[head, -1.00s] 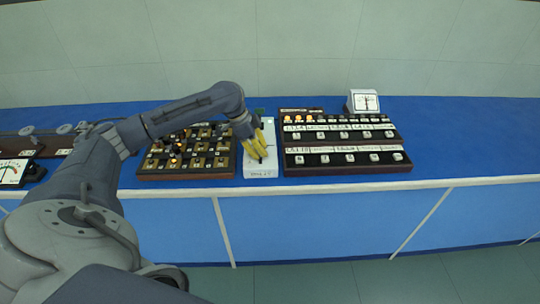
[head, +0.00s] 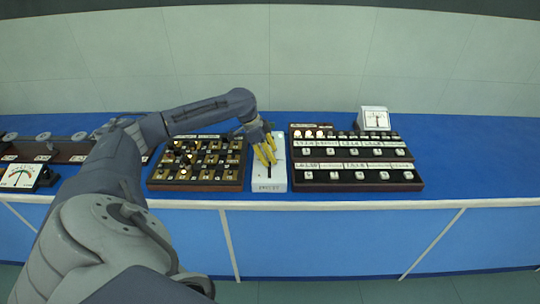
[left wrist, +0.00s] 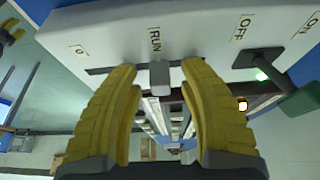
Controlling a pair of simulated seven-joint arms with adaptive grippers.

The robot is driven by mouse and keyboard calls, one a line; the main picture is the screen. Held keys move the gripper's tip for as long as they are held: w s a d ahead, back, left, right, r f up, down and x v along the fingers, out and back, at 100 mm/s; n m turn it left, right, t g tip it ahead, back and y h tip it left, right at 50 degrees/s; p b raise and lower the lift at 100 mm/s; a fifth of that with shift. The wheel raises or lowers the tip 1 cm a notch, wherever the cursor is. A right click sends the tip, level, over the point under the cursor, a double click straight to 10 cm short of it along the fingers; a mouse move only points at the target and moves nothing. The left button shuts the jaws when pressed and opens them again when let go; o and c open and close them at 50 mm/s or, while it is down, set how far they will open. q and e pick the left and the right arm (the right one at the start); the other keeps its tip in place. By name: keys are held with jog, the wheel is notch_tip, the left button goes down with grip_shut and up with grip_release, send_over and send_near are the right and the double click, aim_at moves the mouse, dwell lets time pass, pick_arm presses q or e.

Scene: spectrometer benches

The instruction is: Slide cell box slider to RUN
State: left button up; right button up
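The cell box (head: 271,186) is a white box on the blue bench, between two dark boards. A small grey slider knob (left wrist: 160,76) sits in the slot, lined up with the RUN label (left wrist: 155,40). My left gripper (head: 267,156) is over the box. Its yellow fingers (left wrist: 160,82) are open on either side of the knob, with a gap showing on both sides. The head view hides the knob behind the fingers.
A green-tipped switch (left wrist: 298,98) with a lit green lamp is near the ON label. A plugboard (head: 198,185) stands close on the left and a switch panel (head: 350,187) close on the right. A meter (head: 375,118) stands behind. The bench at far right (head: 480,165) is clear.

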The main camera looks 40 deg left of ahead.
pick_arm(q)
jog(key=v, duration=1.2)
dwell(0.5)
